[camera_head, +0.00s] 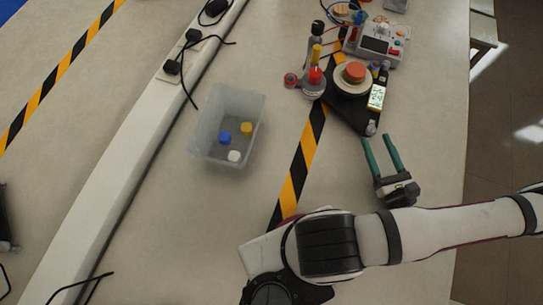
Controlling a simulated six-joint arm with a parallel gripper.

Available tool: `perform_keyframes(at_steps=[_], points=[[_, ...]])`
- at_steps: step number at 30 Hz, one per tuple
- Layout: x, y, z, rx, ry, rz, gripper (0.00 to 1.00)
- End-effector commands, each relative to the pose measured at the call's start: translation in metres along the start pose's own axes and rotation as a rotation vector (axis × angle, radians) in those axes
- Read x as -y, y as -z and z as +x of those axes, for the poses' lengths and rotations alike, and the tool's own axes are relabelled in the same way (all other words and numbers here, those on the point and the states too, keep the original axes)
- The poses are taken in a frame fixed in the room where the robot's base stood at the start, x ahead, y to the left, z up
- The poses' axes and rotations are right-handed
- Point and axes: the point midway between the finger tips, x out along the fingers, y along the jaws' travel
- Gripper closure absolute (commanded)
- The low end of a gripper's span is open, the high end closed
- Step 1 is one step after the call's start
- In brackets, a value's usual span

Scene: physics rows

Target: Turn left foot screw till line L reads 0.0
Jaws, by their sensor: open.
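The instrument (352,104) stands on a dark, roughly triangular base at the upper right of the table, with an orange-red knob (355,71) on top. A small lit display (376,97) sits on its right side; its digits are too small to read. A foot screw (371,128) shows at the near corner of the base. Another red-topped round part (315,76) stands at the left; I cannot tell whether it is the left foot screw.
A clear bin (207,137) with blue, yellow and white caps stands left of centre. A grey meter with wires (378,43) is behind the instrument. A white cable duct (124,150) crosses the left side. The table's right edge is close to my gripper.

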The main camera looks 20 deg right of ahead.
Motion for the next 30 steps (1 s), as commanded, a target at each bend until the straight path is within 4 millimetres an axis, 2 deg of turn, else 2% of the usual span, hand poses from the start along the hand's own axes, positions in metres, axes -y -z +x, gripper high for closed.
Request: perform_keyframes(at_steps=[1, 6, 9, 10, 12, 20, 24, 30], points=[[0.002, 0.000, -0.013, -0.001, 0.008, -0.003, 0.41], [0.002, 0.000, -0.055, 0.000, 0.005, -0.003, 0.41], [0.001, 0.000, -0.077, -0.001, 0.004, -0.003, 0.41], [-0.001, -0.002, -0.078, -0.005, -0.017, -0.008, 0.41], [-0.009, -0.014, -0.063, -0.025, -0.122, -0.033, 0.41], [-0.046, -0.053, -0.023, -0.101, -0.484, -0.133, 0.41], [-0.074, -0.074, -0.005, -0.146, -0.692, -0.204, 0.41], [-0.120, -0.102, 0.011, -0.213, -0.995, -0.332, 0.41]])
